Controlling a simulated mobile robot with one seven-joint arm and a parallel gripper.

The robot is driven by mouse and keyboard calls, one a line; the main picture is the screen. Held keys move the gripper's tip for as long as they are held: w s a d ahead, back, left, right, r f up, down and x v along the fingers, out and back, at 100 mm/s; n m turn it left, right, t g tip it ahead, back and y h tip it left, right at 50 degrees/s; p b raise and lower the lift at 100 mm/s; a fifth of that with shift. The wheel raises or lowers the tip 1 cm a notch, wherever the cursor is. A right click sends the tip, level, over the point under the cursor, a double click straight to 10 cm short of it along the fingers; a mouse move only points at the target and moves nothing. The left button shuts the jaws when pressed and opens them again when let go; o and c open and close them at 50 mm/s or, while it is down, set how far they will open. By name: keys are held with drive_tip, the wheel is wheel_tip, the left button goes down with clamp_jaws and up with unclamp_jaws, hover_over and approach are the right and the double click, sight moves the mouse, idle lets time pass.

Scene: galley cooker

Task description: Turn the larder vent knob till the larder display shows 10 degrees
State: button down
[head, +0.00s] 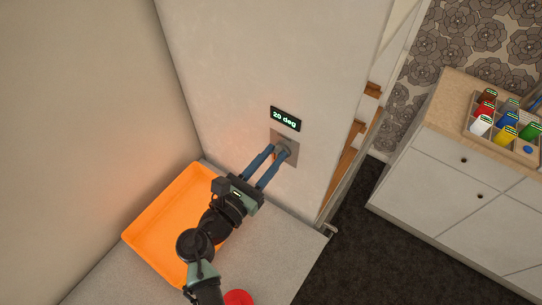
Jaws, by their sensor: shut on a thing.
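The larder display (285,119) is a small black panel on the pale wall and reads "20 deg" in light green. Just below it is a square grey plate (291,159) with the vent knob (282,153) on it. My gripper (278,154) reaches up from the lower left, its two blue fingers shut on the knob, one on each side. The fingertips cover part of the knob, so its pointer or marks cannot be made out.
An orange tray (150,235) lies on the grey worktop (290,240) under my arm. A red round thing (238,297) is at the bottom edge. An open door edge (352,170) stands right of the wall panel. A white cabinet (450,180) at right bears a box of coloured items (522,149).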

drive_tip(key=m+b, duration=0.4)
drive_tip(key=m, duration=0.1)
drive_tip(key=d+f+m+b, duration=0.1)
drive_tip(key=m+b, duration=0.4)
drive_tip(key=s+f+m+b, duration=0.1)
drive_tip(key=m+b, duration=0.3)
drive_tip(key=m, duration=0.1)
drive_tip(key=shift+s+d+f+b, duration=0.1)
drive_tip(key=shift+d+f+b, duration=0.05)
drive_tip(key=shift+d+b, duration=0.25)
drive_tip(key=shift+m+b, duration=1)
drive_tip(key=shift+m, duration=0.2)
drive_tip(key=c, duration=0.7)
unclamp_jaws()
